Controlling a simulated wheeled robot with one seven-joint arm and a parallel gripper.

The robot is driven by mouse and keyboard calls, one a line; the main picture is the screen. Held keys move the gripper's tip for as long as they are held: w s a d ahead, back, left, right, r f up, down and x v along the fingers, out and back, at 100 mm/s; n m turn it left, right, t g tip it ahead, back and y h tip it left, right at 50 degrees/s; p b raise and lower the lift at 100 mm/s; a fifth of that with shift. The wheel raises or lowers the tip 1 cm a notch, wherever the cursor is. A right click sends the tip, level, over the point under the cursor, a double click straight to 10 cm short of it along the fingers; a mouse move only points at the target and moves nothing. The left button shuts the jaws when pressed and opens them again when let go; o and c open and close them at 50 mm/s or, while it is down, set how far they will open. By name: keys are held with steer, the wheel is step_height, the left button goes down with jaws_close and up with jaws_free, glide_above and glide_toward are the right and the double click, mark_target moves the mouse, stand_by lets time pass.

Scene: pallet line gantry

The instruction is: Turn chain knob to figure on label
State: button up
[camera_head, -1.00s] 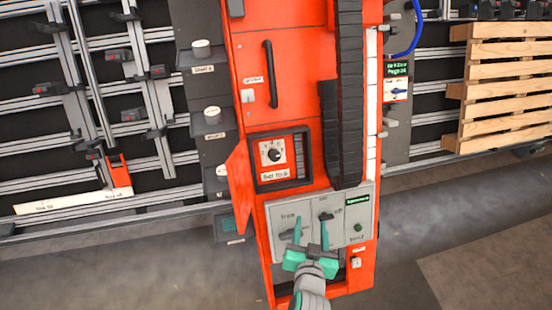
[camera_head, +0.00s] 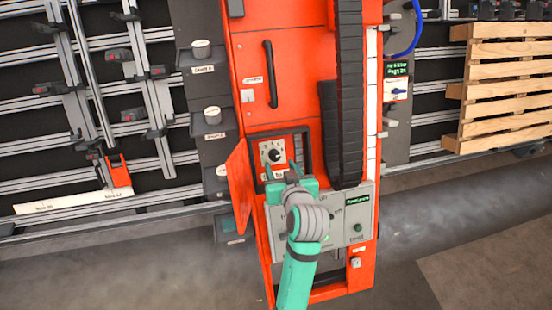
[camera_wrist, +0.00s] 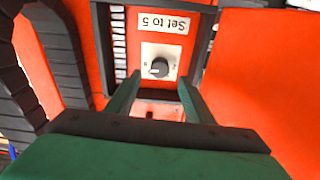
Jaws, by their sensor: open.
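The chain knob (camera_head: 274,155) is a small black dial on a white plate, set in a dark-framed recess of the orange column. In the wrist view the knob (camera_wrist: 159,67) sits upside down beyond my fingers. A label (camera_wrist: 158,23) beside it reads "Set to 5". The dial's figures are too small to read surely. My gripper (camera_head: 281,172) is open, just below and in front of the knob, over the label's place in the head view. In the wrist view its two fingers (camera_wrist: 157,95) stand apart, either side of the knob's line, not visibly touching it.
An orange door (camera_head: 240,187) stands open left of the recess. A grey control panel (camera_head: 356,215) lies below, partly hidden by my arm. A black cable chain (camera_head: 346,110) runs close at the right. A wooden pallet (camera_head: 505,85) stands far right.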

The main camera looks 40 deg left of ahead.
mark_target(275, 157)
steer(key=x, duration=0.7)
steer(key=shift+c, duration=0.3)
steer(key=c, duration=1)
